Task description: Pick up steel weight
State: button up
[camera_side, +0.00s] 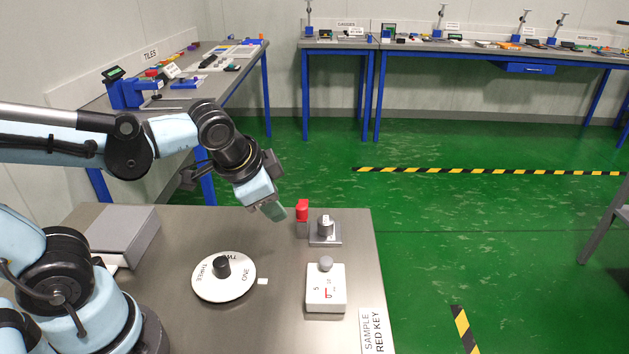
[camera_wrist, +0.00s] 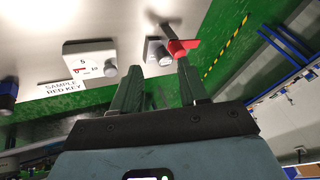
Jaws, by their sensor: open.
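No piece is labelled as the steel weight. The likeliest is a short grey metal cylinder with a pale top (camera_side: 325,226), upright on a small grey base near the table's far right corner. It also shows in the wrist view (camera_wrist: 155,50), ahead of the gap between my fingertips. My gripper (camera_side: 274,211) is in the air to its left, tilted down, apart from it. In the wrist view my gripper's fingers (camera_wrist: 160,68) are spread, with nothing held between them. A dark cylinder (camera_side: 222,266) stands on the white dial (camera_side: 212,288) marked ONE, TWO, THREE.
A red key-like piece (camera_side: 302,209) stands just left of the grey cylinder, close to my fingertips. A white box (camera_side: 318,302) with a grey knob sits nearer. A SAMPLE RED KEY label (camera_side: 374,332) is at the right edge. A grey case (camera_side: 125,234) lies at left.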

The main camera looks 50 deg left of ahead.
jog(key=w+d+f+m+y, duration=0.35)
jog(key=w+m+y, duration=0.2)
jog(key=m, duration=0.55)
jog(key=m+t+y, duration=0.1)
jog(key=m+y, duration=0.3)
jog(key=m, duration=0.3)
send_near(327, 223)
jog(key=shift+v, duration=0.95)
jog(key=shift+s+d+f+m+y, duration=0.15)
jog(key=shift+d+f+m+y, duration=0.15)
jog(key=shift+m+y, duration=0.1)
jog(key=x, duration=1.2)
jog(key=shift+d, duration=0.1)
grip_shut()
